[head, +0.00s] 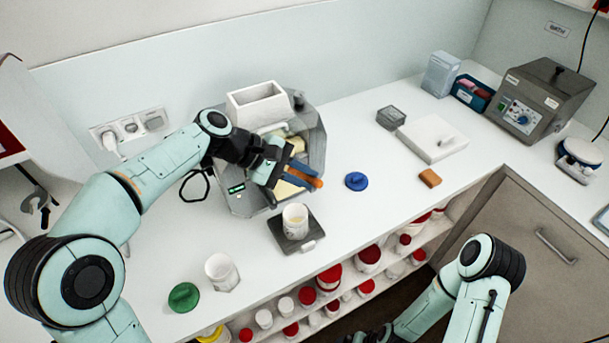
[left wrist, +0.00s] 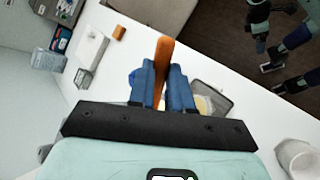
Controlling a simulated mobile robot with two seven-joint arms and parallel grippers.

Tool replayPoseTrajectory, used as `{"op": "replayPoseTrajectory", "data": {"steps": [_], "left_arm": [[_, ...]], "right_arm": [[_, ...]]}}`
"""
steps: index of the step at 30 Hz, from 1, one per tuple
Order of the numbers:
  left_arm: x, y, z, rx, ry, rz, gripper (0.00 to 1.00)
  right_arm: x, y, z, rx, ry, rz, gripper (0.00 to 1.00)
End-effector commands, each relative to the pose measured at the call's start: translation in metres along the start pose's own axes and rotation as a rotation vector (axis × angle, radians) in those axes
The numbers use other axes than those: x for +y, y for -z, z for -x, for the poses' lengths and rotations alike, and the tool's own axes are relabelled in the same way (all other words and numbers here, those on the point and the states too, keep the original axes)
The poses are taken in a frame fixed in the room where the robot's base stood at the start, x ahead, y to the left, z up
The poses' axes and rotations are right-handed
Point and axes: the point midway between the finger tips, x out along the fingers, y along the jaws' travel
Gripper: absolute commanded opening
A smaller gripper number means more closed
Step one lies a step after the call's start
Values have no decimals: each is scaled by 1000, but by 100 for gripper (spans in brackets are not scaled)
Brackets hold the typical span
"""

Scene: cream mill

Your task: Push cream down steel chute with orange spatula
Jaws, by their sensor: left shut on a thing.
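My left gripper (head: 292,178) is shut on the orange spatula (head: 314,182) in front of the mill. In the left wrist view the orange handle (left wrist: 163,58) sticks out between the blue fingers of the left gripper (left wrist: 165,85). The spatula's working end is hidden. The grey mill (head: 314,130) has a white hopper (head: 258,104) on top. Pale cream-coloured patches show around the gripper; the steel chute is mostly covered by it. A white cup (head: 295,220) stands on a dark scale (head: 310,245) below the mill. My right gripper (head: 374,336) is low at the bottom edge, its jaws unclear.
A blue lid (head: 356,181), an orange block (head: 430,178) and a white plate device (head: 433,138) lie to the right. A white jar (head: 222,272) and green lid (head: 183,297) stand at the front left. Shelves of red-lidded jars (head: 329,276) are under the counter.

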Motion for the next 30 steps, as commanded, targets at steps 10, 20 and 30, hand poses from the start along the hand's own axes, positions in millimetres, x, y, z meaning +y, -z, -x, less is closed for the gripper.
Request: {"op": "replayPoseTrajectory", "data": {"steps": [10,20,30], "left_arm": [[12,-22,11,0,-2,-5,0],[24,-47,23,-1,-2,-4,0],[25,-51,24,0,-1,-2,0]], "right_arm": [[0,0,0,0,0,0,100],[0,0,0,0,0,0,100],[0,0,0,0,0,0,100]]}}
